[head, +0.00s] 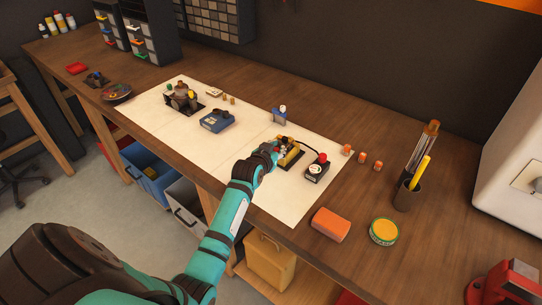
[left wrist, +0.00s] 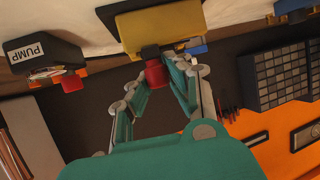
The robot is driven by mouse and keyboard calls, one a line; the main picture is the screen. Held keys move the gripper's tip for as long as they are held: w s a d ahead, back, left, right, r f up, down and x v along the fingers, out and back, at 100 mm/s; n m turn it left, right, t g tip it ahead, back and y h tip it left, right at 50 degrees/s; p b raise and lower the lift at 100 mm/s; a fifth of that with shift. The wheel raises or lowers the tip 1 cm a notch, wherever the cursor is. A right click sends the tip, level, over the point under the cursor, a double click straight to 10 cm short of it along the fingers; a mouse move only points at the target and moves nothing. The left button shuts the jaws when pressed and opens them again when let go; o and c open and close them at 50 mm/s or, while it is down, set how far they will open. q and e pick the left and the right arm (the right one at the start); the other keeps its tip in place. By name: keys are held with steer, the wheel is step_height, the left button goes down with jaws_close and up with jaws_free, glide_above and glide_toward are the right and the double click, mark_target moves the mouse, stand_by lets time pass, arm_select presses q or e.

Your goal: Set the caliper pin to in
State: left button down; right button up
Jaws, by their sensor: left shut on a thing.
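The yellow caliper (head: 291,154) sits on a dark base on the white mat. It also shows at the top of the left wrist view (left wrist: 158,28), with a dark stem and a red pin knob (left wrist: 156,74) on the side facing my gripper. My left gripper (head: 272,149) is at the caliper's left side. In the left wrist view the fingertips (left wrist: 158,72) are on either side of the red knob, shut on it. The gripper hides the knob in the head view. How far in the pin sits is hard to tell. My right gripper is not in view.
The dark pump box (head: 316,172) with a red button stands close right of the caliper; its PUMP label (left wrist: 26,52) shows in the left wrist view. A blue device (head: 217,121) and small blue stand (head: 280,115) are on the mat (head: 150,115). An orange sponge (head: 330,224) lies nearer.

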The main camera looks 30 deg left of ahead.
arm_select(q)
steer(key=shift+d+r, duration=0.1)
steer(key=shift+w, duration=0.1)
steer(key=c, duration=1.2)
jaws_free()
steer(key=shift+s, duration=0.2)
steer(key=v, duration=1.1)
steer(key=shift+s+r, duration=0.1)
steer(key=shift+s, duration=0.15)
